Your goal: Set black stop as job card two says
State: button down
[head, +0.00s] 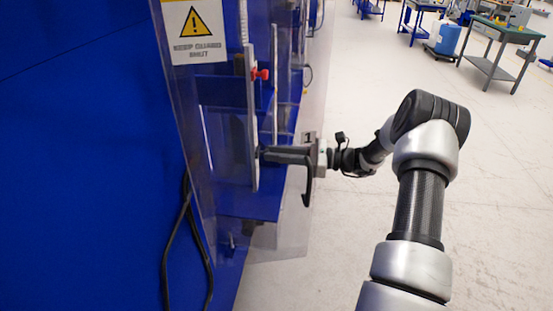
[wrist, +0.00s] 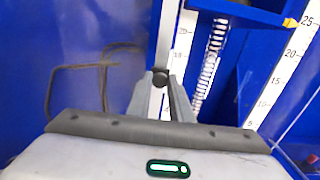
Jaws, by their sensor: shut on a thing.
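My gripper (head: 264,154) reaches in from the right, past the edge of the clear guard, to an upright pale rail (head: 250,110). In the wrist view my gripper (wrist: 161,86) has its two grey fingers close together around a dark round knob, the black stop (wrist: 160,76), on the rail (wrist: 165,35). In the head view the black stop is hidden behind the fingers. A white scale (wrist: 297,55) with printed numbers stands at the right in the wrist view. No job card is readable.
A clear guard panel (head: 205,130) with a yellow warning sign (head: 194,30) stands left of the rail. A blue shelf (head: 250,203) lies below my gripper. A coil spring (wrist: 210,60) stands behind. Dark cables (head: 180,225) hang at the left. Open floor is at the right.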

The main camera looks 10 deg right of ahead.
jog(key=c, duration=1.6)
grip_release()
jog(key=b+v, duration=0.2)
jog(key=v, duration=1.5)
jog(key=shift+s+d+f, duration=0.1)
jog(key=shift+s+d, duration=0.1)
jog(key=shift+d, duration=0.05)
